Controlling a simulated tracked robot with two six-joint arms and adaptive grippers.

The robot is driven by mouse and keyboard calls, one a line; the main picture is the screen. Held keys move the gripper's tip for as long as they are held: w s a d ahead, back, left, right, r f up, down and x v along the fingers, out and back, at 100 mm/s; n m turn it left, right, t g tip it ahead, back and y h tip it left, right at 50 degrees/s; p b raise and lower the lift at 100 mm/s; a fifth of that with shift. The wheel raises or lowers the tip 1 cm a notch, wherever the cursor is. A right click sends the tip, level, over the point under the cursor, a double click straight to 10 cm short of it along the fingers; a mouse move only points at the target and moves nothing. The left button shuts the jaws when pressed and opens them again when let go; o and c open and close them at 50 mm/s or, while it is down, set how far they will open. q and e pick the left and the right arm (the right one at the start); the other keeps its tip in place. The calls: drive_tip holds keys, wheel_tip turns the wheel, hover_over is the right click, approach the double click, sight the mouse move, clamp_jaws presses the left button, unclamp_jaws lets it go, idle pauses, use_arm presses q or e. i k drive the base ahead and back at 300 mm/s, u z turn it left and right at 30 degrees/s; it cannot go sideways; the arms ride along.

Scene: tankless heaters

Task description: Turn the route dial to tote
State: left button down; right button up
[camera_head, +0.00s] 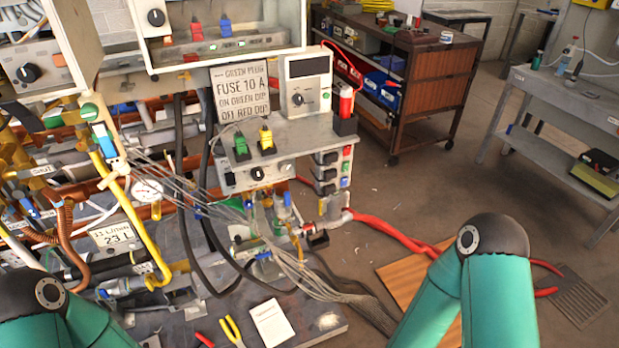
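No dial carries a readable "tote" mark, so I cannot tell which is the route dial. A black dial (257,173) is on the front of the grey control box in the middle. Another black dial (155,17) is on the upper white cabinet. A small dial (297,99) is on the white meter. Only teal arm links with dark joints show at the lower left and lower right. Both grippers are out of view.
Cables and yellow pipes crowd the left and middle. A sign reading "FUSE 10 A" (241,92) stands behind the control box. A brown wheeled cabinet (440,82) and a grey bench (556,98) stand behind. Red cable (390,232) crosses the floor. Floor between cabinet and bench is mostly clear.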

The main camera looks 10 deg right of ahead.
sight(284, 166)
drive_tip(key=u, duration=0.2)
drive_tip(key=i, duration=0.85)
drive_tip(key=z, duration=0.1)
